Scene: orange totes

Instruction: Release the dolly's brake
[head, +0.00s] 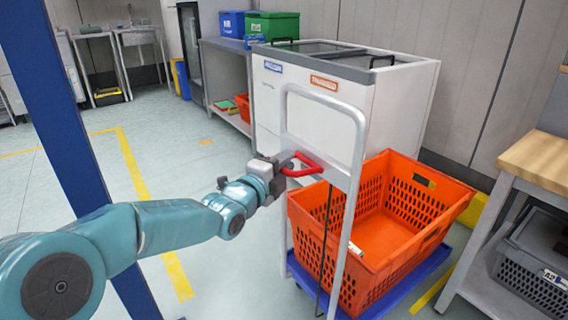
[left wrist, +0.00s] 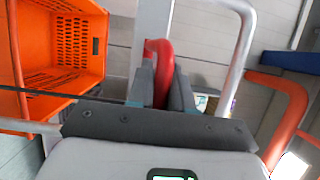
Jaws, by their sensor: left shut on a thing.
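The dolly has a blue deck (head: 428,268) and a tall light-grey push handle (head: 340,103). A red brake lever (head: 304,169) sits on the handle frame. My left gripper (head: 284,168) reaches it from the left in the head view. In the left wrist view the red lever (left wrist: 162,52) lies between the two fingers of my left gripper (left wrist: 160,92), which is shut on it. My right gripper is in neither view.
A white chest freezer (head: 400,105) stands behind the dolly. A wood-topped bench (head: 540,160) with a grey crate (head: 535,262) under it is at the right. A blue post (head: 60,110) stands at the left. Floor left of the dolly is open, with yellow lines.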

